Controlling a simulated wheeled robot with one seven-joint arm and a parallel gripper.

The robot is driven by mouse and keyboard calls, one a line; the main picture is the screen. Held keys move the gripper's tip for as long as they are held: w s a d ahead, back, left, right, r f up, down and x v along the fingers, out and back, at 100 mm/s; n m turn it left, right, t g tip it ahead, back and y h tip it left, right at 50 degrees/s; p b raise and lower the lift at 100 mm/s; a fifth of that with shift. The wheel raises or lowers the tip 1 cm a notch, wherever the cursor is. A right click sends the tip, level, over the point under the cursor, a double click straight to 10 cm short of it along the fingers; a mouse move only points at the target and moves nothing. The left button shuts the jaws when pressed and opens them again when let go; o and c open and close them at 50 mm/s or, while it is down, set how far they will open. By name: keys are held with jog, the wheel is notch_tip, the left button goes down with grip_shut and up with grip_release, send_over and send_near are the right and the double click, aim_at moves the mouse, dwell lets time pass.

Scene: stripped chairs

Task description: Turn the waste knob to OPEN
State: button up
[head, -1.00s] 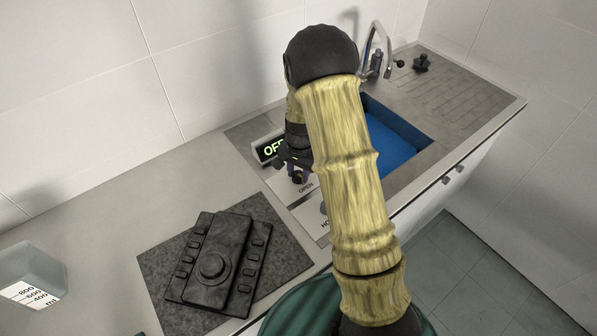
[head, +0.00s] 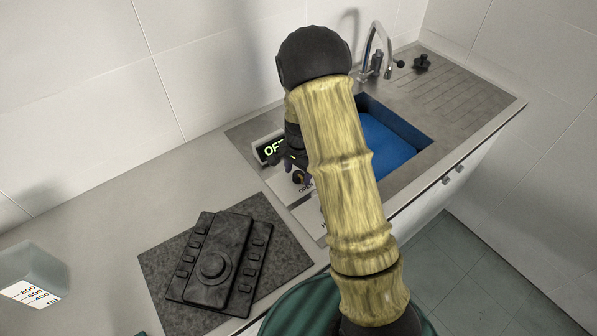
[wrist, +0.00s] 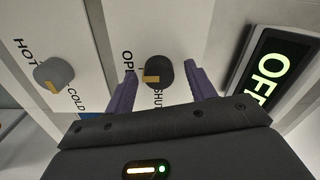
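The waste knob (wrist: 163,69) is round and black with a tan pointer mark, on a white panel (wrist: 184,25) in the wrist view. OPEN is printed left of it and SHUT below it. The mark sits on the knob's lower left side, between the two words; its exact setting is hard to tell. My gripper (wrist: 160,74) is open, one purple finger on each side of the knob, with gaps visible. In the head view my gripper (head: 299,178) is over the panel, partly hidden by my arm. A display (head: 269,149) shows green letters, OF and a partly hidden one.
A grey knob (wrist: 54,74) marked HOT and COLD is beside it. A blue basin (head: 397,146) with a tap (head: 387,50) lies to the right. A black button panel (head: 213,265) and a measuring jug (head: 31,273) are on the counter at left.

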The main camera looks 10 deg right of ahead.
aim_at(300, 176)
jog(key=shift+r, duration=0.1)
notch_tip(300, 176, up, 17)
jog(key=b, duration=0.2)
jog(key=shift+s+d, duration=0.2)
jog(key=shift+s, duration=0.1)
dwell(0.6)
jog(key=s+f+n+t, duration=0.2)
jog(key=s+n, duration=0.8)
jog(key=s, duration=0.8)
jog(key=shift+s+f+n, duration=0.3)
jog(key=shift+s+f, duration=0.05)
jog(key=shift+f, duration=0.3)
jog(key=shift+a, duration=0.1)
